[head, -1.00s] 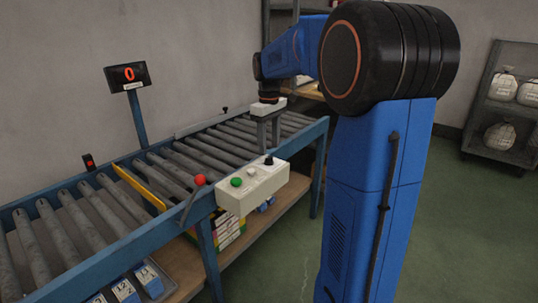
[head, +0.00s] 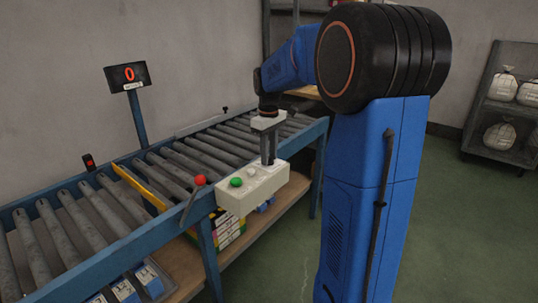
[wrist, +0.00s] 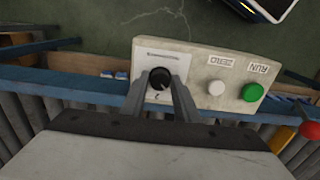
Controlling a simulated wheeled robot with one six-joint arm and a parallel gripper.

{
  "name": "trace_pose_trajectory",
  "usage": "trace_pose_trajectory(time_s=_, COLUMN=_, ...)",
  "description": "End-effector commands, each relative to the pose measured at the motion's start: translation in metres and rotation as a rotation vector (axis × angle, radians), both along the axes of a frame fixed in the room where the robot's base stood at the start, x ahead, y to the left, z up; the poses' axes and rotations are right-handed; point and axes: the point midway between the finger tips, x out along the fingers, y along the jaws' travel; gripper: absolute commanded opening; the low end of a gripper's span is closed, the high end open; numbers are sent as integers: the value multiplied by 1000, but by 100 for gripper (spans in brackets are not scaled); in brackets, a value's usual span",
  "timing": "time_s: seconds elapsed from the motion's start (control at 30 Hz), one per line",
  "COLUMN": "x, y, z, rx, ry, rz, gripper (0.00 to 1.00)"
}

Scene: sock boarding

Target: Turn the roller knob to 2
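The roller knob (wrist: 160,79) is a small black knob on the white end of a pale control box (head: 232,199). The wrist view shows it between the two fingers of my gripper (wrist: 161,84). The fingers stand apart on either side of it, with narrow gaps that make contact hard to judge. The head view shows my gripper (head: 268,160) pointing down over the box, its fingers largely hiding the knob. The scale marks around the knob are too small to read. The display (head: 128,75) on the post reads a red 0.
The same box has a white ZERO button (wrist: 216,88) and a green RUN button (wrist: 252,92). A red-knobbed lever (head: 199,181) stands left of the box. The roller conveyor (head: 100,209) runs behind, with a yellow bar (head: 139,187) across it. Open floor lies right of my arm.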

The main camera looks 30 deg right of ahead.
Motion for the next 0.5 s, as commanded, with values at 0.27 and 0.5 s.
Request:
trace_pose_trajectory(time_s=0.27, x=0, y=0, z=0, rx=0, ry=0, rz=-54, gripper=6)
trace_pose_trajectory(time_s=0.5, x=0, y=0, z=0, rx=-1, ry=0, rz=-207, gripper=6)
